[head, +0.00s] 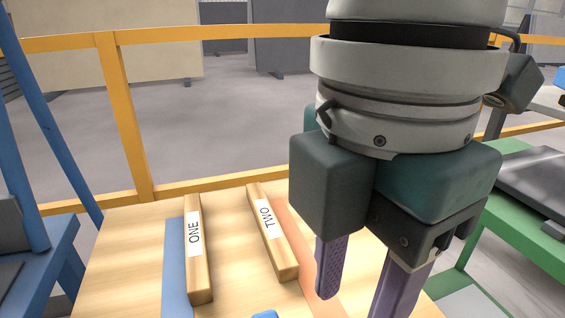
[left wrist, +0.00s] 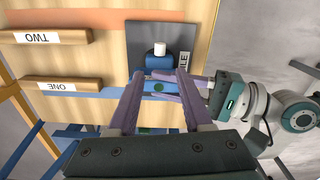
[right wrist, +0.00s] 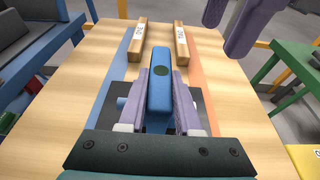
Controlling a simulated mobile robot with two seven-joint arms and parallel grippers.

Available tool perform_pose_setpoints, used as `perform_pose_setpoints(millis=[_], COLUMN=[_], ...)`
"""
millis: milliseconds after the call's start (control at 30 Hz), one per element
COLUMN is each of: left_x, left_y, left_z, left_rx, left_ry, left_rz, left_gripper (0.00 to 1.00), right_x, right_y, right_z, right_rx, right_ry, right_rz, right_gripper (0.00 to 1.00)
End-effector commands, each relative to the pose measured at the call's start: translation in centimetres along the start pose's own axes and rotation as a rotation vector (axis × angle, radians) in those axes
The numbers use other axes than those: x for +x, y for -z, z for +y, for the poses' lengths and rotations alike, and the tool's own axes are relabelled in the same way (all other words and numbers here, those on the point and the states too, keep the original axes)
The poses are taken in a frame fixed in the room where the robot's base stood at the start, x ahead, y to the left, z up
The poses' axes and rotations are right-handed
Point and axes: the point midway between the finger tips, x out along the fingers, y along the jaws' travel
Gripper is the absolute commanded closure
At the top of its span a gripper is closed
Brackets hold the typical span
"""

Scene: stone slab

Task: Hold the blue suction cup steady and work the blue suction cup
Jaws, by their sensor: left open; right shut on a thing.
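The blue suction cup (right wrist: 158,92) is a long blue handle with a dark green dot on top. My right gripper (right wrist: 161,74) is shut on it, with a purple finger on each side. The suction cup also shows in the left wrist view (left wrist: 157,87), and only its tip (head: 265,314) shows in the head view. My left gripper (head: 360,298) is open and empty, fingers pointing down, beyond the suction cup on the TWO side. I cannot see the cup's underside.
Wooden bars marked ONE (head: 198,270) and TWO (head: 272,240) lie on the wooden table (head: 130,270), next to a blue strip (head: 173,270) and an orange strip. A white knob (left wrist: 160,48) shows at the slab. A yellow railing (head: 122,115) stands behind; a green table (head: 510,200) stands right.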

Motion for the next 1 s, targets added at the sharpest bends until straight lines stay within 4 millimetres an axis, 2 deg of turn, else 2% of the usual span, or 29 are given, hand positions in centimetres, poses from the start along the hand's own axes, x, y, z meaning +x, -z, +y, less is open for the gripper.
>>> perform_pose_setpoints(millis=[367, 567, 667, 800, 1000], left_x=[0.0, 0.1, 0.4, 0.7, 1.2], left_y=[0.0, -0.2, -0.6, -1.4, -2.5], left_z=[0.0, -0.3, -0.8, -1.5, -2.1], left_rx=[0.000, -0.073, -0.226, -0.584, -1.192], left_ry=[0.000, 0.008, 0.024, 0.068, 0.165], left_rz=[0.000, -0.011, -0.034, -0.077, -0.116], left_gripper=[0.50, 0.71, 0.83, 0.98, 1.00], right_x=[0.0, 0.0, 0.0, 0.0, 0.0], right_y=[0.0, 0.0, 0.0, 0.0, 0.0], right_z=[0.0, 0.0, 0.0, 0.0, 0.0], right_rx=[0.000, -0.001, 0.000, -0.001, 0.000], right_ry=[0.000, 0.000, 0.000, 0.000, 0.000], right_rz=[0.000, 0.000, 0.000, 0.000, 0.000], right_gripper=[1.00, 1.00, 1.00, 1.00, 1.00])
